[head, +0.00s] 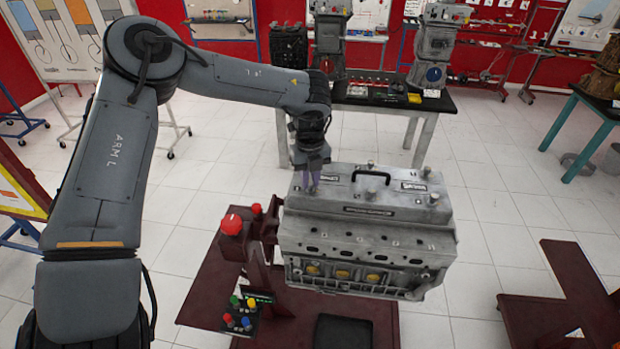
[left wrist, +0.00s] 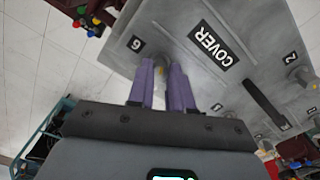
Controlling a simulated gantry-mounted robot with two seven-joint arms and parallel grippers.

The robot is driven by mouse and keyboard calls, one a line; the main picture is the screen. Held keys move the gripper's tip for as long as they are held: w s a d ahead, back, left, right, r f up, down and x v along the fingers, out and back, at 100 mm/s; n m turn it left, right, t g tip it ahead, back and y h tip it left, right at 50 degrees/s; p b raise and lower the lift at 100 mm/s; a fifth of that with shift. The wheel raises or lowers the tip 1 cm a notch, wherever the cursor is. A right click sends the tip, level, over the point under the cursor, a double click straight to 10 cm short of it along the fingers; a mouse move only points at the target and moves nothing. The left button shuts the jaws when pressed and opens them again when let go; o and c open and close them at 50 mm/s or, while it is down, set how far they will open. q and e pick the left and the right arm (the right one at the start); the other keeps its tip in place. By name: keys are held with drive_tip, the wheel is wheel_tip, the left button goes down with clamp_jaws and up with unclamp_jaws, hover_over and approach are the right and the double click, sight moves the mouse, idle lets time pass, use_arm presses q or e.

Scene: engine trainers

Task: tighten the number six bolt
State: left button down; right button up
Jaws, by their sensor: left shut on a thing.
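The engine's grey cover (head: 340,185) has a black handle on top and shows labels reading COVER, 6 and 2 in the left wrist view (left wrist: 235,85). My left gripper (head: 311,176) points down at the cover's back left corner. In the left wrist view its two purple fingers (left wrist: 164,68) are closed around the number six bolt (left wrist: 161,68), beside the label 6. The fingers hide most of that bolt. Another bolt (left wrist: 298,73) shows near the label 2. My right gripper is not in view.
The engine block (head: 365,268) sits on a dark red stand with a red knob (head: 231,224) and coloured buttons (head: 240,312) at its left. A workbench (head: 390,98) with engine parts stands behind.

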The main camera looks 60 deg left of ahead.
use_arm(q)
drive_tip(key=m, duration=0.6)
drive_tip(key=shift+m, duration=0.3)
drive_tip(key=m, duration=0.5)
drive_tip(key=shift+p, duration=0.3)
drive_tip(key=m, duration=0.6)
drive_tip(key=shift+m, duration=0.4)
drive_tip(key=m, duration=0.5)
drive_tip(key=shift+m, duration=0.3)
drive_tip(key=c, duration=1)
unclamp_jaws()
